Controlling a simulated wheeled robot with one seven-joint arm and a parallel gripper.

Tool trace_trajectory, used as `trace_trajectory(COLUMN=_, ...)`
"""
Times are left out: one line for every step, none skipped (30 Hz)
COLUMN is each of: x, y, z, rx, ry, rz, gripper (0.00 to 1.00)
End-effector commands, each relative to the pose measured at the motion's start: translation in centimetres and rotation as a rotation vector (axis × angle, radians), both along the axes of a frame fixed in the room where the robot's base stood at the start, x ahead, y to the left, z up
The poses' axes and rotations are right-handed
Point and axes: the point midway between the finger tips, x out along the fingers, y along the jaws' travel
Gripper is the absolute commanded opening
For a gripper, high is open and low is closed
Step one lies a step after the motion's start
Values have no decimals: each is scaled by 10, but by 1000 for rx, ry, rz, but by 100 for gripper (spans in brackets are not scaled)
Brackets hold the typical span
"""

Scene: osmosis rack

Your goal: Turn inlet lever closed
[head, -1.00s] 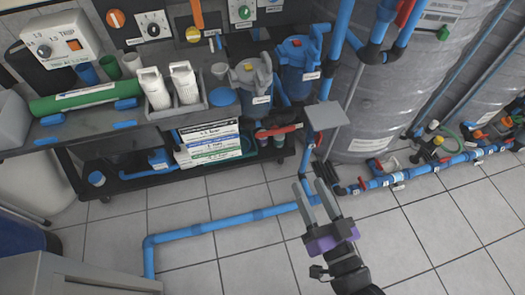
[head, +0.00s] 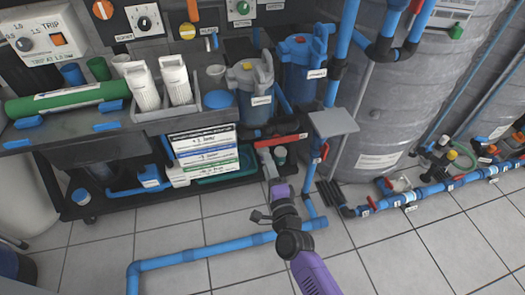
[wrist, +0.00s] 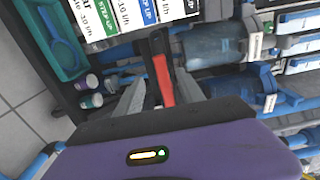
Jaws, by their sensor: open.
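A red lever (head: 286,139) sits under the bench's right end, below the blue filter housings. I cannot read a label naming it as the inlet lever. In the wrist view the lever (wrist: 163,82) is red with a black end and runs lengthwise between my fingers. My gripper (head: 265,160) reaches in under the bench just below the lever. In the wrist view my gripper (wrist: 160,78) is open, with one grey finger on each side of the lever. A gap seems to show on both sides; contact cannot be told.
White label cards (head: 205,148) hang left of the lever. A green tray (head: 217,166) lies on the lower shelf. A grey plate (head: 333,123) juts out to the right. A blue pipe (head: 200,256) runs along the floor. Blue filter housings (head: 303,62) stand above.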

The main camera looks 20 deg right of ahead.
Motion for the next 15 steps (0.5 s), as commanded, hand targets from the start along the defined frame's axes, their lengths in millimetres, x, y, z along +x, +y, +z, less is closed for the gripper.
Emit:
trace_trajectory(x=7, y=0, z=0, rx=0, ry=-3, rz=-1, gripper=45)
trace_trajectory(x=11, y=0, z=-1, rx=0, ry=-3, rz=-1, gripper=45)
trace_trajectory(x=17, y=-1, z=0, rx=0, ry=-4, rz=-2, gripper=45)
trace_trajectory(x=22, y=-1, z=-1, rx=-1, ry=-4, rz=-2, gripper=45)
trace_trajectory(x=27, y=-1, z=-1, rx=-1, ry=-4, rz=-2, gripper=45)
trace_trajectory(x=34, y=-1, z=-1, rx=-2, ry=-4, rz=-2, gripper=45)
trace_trajectory(x=38, y=-1, z=-2, rx=-3, ry=-3, rz=-2, gripper=45)
trace_trajectory(x=43, y=-1, z=-1, rx=-3, ry=-4, rz=-2, gripper=45)
trace_trajectory(x=48, y=-1, z=-1, rx=-3, ry=-3, rz=-1, gripper=45)
trace_trajectory(x=52, y=-1, z=-1, rx=-4, ry=-3, rz=-1, gripper=45)
trace_trajectory(x=55, y=0, z=-1, rx=-3, ry=-3, rz=-1, gripper=45)
trace_trajectory(x=59, y=0, z=-1, rx=-4, ry=-3, rz=-1, gripper=45)
trace_trajectory(x=62, y=0, z=-1, rx=-4, ry=-3, rz=-1, gripper=45)
trace_trajectory(x=64, y=0, z=-1, rx=-4, ry=-3, rz=-1, gripper=45)
trace_trajectory(x=67, y=0, z=0, rx=-4, ry=-3, rz=-1, gripper=45)
